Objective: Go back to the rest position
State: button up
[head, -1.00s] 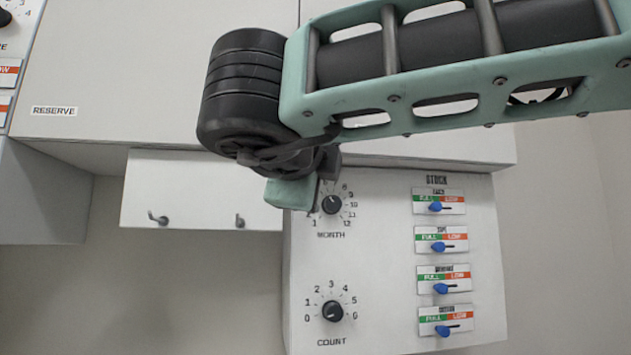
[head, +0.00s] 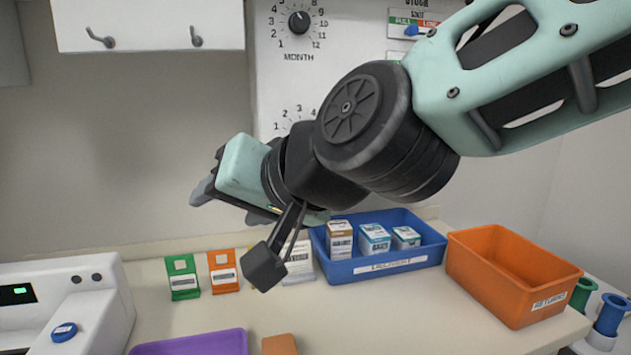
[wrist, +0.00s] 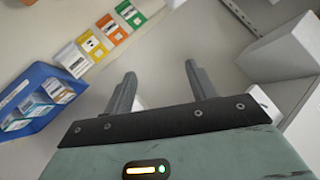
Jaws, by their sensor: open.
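My gripper (head: 203,190) is above the counter in the head view, at the end of my bent arm, pointing left. In the wrist view, the two grey fingers of my gripper (wrist: 160,85) stand apart with nothing between them. It touches nothing that I can see. A wall panel with a month dial (head: 299,22) is behind my arm, which hides part of the panel.
A blue bin (head: 385,265) with several boxes and an empty orange bin (head: 515,272) stand on the counter (head: 400,310). Green (head: 182,278) and orange (head: 223,272) packets stand left of them. A white machine (head: 95,310) is at left, a purple tray (head: 195,343) in front.

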jog(key=s+d+f+n+g+h, duration=0.2)
jog(key=s+d+f+g+h, duration=0.2)
jog(key=s+d+f, duration=0.3)
jog(key=s+d+f+n+g+h, duration=0.3)
jog(key=s+d+f+h, duration=0.2)
jog(key=d+f, duration=0.7)
jog(key=s+d, duration=0.2)
jog(key=d, duration=0.2)
jog(key=shift+s+d+g, duration=0.25)
jog(key=shift+s+g, duration=0.1)
jog(key=shift+g, duration=0.05)
